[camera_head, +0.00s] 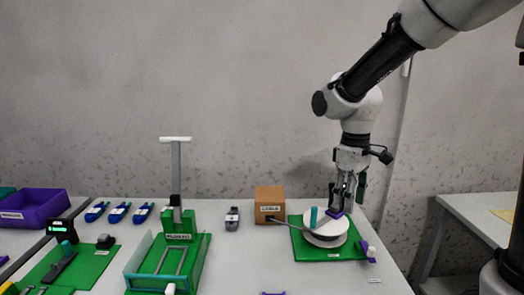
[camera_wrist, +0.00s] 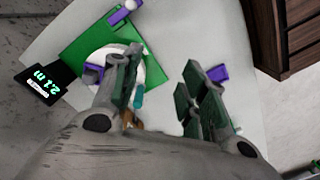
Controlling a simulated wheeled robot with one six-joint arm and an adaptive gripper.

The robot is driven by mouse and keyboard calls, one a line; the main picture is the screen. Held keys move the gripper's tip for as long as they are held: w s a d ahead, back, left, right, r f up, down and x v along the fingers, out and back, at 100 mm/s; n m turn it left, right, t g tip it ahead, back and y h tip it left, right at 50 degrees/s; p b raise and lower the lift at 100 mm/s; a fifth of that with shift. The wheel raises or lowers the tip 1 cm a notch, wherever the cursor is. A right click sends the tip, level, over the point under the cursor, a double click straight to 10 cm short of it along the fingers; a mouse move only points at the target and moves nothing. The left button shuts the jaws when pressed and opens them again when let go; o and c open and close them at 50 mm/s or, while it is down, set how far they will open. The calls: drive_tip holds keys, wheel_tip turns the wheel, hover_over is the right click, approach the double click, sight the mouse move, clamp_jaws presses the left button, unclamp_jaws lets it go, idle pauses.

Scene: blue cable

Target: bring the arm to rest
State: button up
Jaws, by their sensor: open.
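My gripper (camera_head: 343,203) hangs at the right, pointing down, at the right side of a white spool (camera_head: 325,231) on a green board (camera_head: 297,247). In the wrist view my gripper (camera_wrist: 165,78) has its fingers spread apart, with pale table surface and nothing held between them. The left finger overlaps the spool (camera_wrist: 104,58) in that view and partly hides it. A small purple piece (camera_head: 333,213) shows on the spool near the fingertips; I cannot tell whether they touch it. A teal post (camera_head: 313,217) stands on the spool.
A brown labelled box (camera_head: 270,204) stands left of the spool, with a grey rod between them. A green stand (camera_head: 181,222), a purple bin (camera_head: 34,208) and several blue-and-white tools (camera_head: 119,212) are further left. Open air lies above the table.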

drive_tip(key=s+d+r+m+t, duration=0.2)
drive_tip(key=s+d+r+m, duration=0.2)
drive_tip(key=s+d, duration=0.3)
drive_tip(key=s+d+r+m+t, duration=0.3)
drive_tip(key=s+d+r+m, duration=0.1)
drive_tip(key=s+d, duration=0.3)
drive_tip(key=s+r, duration=0.1)
drive_tip(key=s, duration=0.1)
drive_tip(key=shift+s, duration=0.35)
